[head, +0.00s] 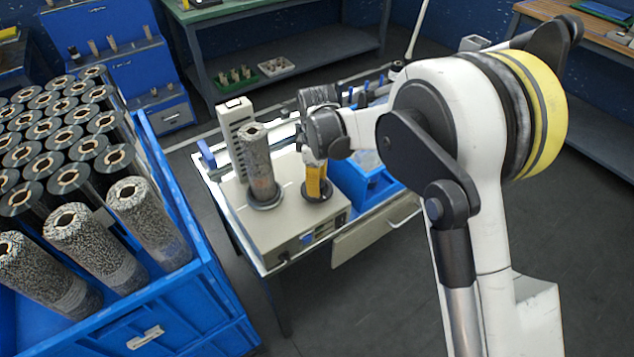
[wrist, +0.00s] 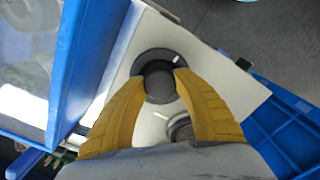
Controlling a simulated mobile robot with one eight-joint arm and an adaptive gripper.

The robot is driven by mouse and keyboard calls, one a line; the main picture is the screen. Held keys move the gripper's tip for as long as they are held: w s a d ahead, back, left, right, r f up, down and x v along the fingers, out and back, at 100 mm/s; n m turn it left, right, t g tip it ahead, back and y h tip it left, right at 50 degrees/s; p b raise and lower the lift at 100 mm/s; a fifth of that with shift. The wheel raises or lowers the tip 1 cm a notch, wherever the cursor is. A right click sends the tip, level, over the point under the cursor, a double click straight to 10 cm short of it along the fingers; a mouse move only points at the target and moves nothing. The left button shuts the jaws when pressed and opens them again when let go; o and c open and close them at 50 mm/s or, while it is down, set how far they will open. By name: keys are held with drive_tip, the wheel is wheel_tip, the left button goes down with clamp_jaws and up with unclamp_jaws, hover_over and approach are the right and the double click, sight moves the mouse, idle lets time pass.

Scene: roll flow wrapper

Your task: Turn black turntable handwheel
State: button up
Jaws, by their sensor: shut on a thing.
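The black turntable handwheel (wrist: 152,92) is a dark round disc with a raised hub on the pale machine top. In the head view its dark rim (head: 328,194) shows at the foot of my gripper (head: 316,190). In the wrist view the two yellow fingers of my gripper (wrist: 160,78) reach down on opposite sides of the hub and are shut on it. The fingers cover part of the disc. A speckled roll (head: 259,165) stands upright on a round base on the same machine, left of my gripper.
A blue crate (head: 190,290) full of upright rolls stands at the left. A white slotted post (head: 237,125) rises behind the speckled roll. The floor in front of the machine table is clear.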

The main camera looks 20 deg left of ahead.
drive_tip(key=m, duration=0.4)
drive_tip(key=shift+m, duration=0.4)
drive_tip(key=shift+m+p, duration=0.4)
drive_tip(key=shift+m, duration=1.7)
drive_tip(key=o, duration=1.2)
wheel_tip(320, 180, up, 12)
